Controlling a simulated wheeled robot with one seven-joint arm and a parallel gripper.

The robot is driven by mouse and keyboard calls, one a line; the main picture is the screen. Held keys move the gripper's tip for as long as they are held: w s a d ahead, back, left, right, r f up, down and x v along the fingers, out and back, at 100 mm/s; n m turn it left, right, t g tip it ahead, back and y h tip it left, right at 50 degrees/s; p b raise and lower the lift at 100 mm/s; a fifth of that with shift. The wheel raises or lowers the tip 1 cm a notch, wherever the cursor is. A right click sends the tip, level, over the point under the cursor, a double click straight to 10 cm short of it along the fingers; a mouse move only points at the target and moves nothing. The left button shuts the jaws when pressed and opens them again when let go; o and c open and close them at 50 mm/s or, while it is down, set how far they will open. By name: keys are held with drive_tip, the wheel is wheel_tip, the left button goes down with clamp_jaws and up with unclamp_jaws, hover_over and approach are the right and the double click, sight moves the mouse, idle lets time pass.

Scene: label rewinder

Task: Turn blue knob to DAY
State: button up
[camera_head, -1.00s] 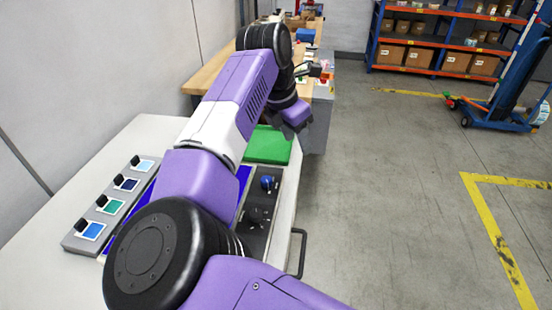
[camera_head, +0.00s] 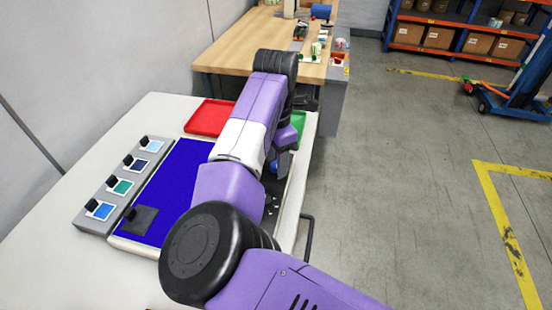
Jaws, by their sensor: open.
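A blue knob (camera_head: 273,167) sits on a dark control strip (camera_head: 271,190) on the right side of the white table. Only a sliver of the knob shows past my arm, so its pointer and the DAY mark cannot be read. My gripper (camera_head: 284,160) hangs down right at the knob, largely hidden behind my forearm and wrist. Its jaws are open; whether they are around the knob or only beside it cannot be told.
A red tray (camera_head: 208,118) and a green tray (camera_head: 298,122) lie behind the strip. A blue panel (camera_head: 180,175) fills the middle. A grey bar (camera_head: 95,222) with several colored cards and black knobs is at left. A wooden bench (camera_head: 225,55) stands behind; open floor is at right.

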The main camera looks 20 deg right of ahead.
drive_tip(key=shift+f, duration=0.2)
drive_tip(key=shift+c, duration=0.2)
clamp_jaws()
